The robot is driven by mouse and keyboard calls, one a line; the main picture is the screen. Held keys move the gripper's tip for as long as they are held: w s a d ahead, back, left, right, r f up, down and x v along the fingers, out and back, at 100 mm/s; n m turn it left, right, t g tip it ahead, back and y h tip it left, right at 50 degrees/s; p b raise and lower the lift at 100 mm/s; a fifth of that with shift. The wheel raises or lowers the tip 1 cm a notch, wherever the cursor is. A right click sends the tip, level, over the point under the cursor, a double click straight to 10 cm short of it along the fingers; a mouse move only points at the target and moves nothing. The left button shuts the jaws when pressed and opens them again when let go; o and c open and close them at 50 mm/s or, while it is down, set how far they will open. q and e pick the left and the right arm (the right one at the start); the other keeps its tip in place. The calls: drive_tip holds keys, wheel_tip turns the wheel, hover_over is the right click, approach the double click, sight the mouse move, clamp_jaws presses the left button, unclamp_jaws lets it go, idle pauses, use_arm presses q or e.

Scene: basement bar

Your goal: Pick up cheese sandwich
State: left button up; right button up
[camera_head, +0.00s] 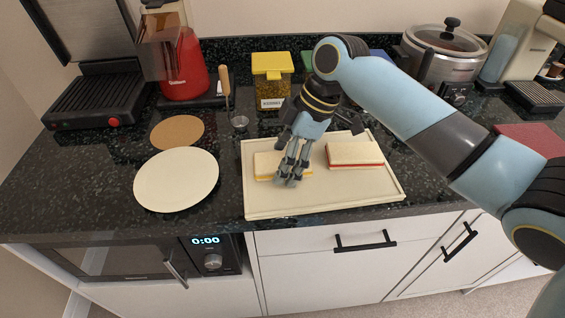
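A sandwich with a thin yellow layer, the cheese sandwich (264,166), lies on the left part of a cream board (330,200). My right gripper (290,178) points down at this sandwich's right half and hides part of it. Its fingertips look at or just above the bread; I cannot tell whether they touch it, or whether they are open or shut. A second sandwich with a red layer (354,156) lies on the right part of the board, apart from the gripper. My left gripper is not in view.
A round cream plate (176,180) and a round brown mat (177,132) lie left of the board. Behind stand a black grill (98,98), a red appliance (187,70), a yellow-lidded jar (272,82) and a slow cooker (443,62). The counter's front left is clear.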

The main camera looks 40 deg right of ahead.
drive_tip(key=c, duration=1)
drive_tip(key=shift+c, duration=0.2)
